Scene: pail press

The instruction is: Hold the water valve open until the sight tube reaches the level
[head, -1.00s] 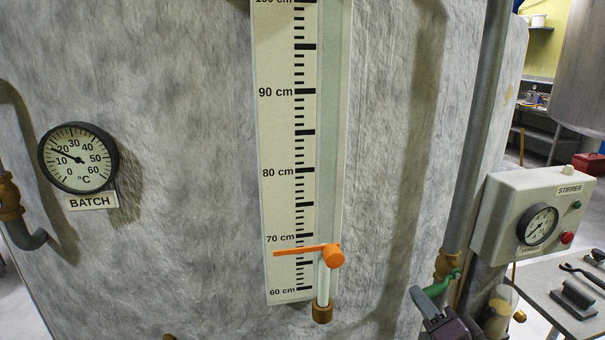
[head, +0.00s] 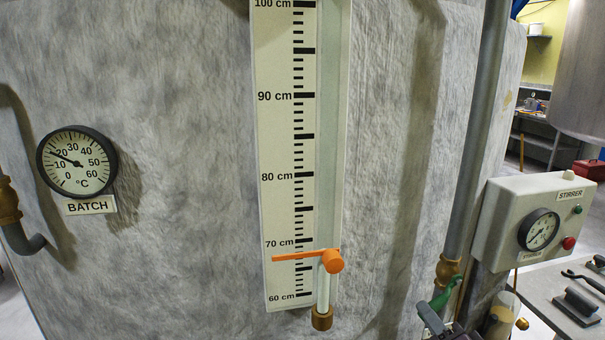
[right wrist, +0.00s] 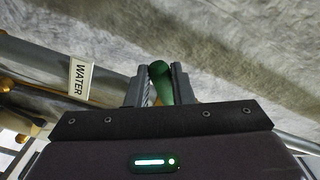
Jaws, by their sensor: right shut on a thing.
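The sight tube (head: 333,130) runs up beside a centimetre scale (head: 277,135) on the tank. An orange level pointer (head: 300,255) with a round knob sits a little below 70 cm. Below the knob the tube looks pale; the exact liquid top is hard to tell. The green water valve handle (head: 443,297) slants down-left from a brass valve at lower right. My right gripper (head: 428,312) is at its lower end, partly cut off by the frame. In the right wrist view its fingers are shut on the green handle (right wrist: 160,84). My left gripper is not seen.
A WATER label (right wrist: 80,78) hangs on the pipe near the valve. A batch thermometer (head: 77,161) is at left, reading about 20. A stirrer box (head: 530,225) with dial and buttons stands right of the valve, above a bench (head: 550,300) with tools.

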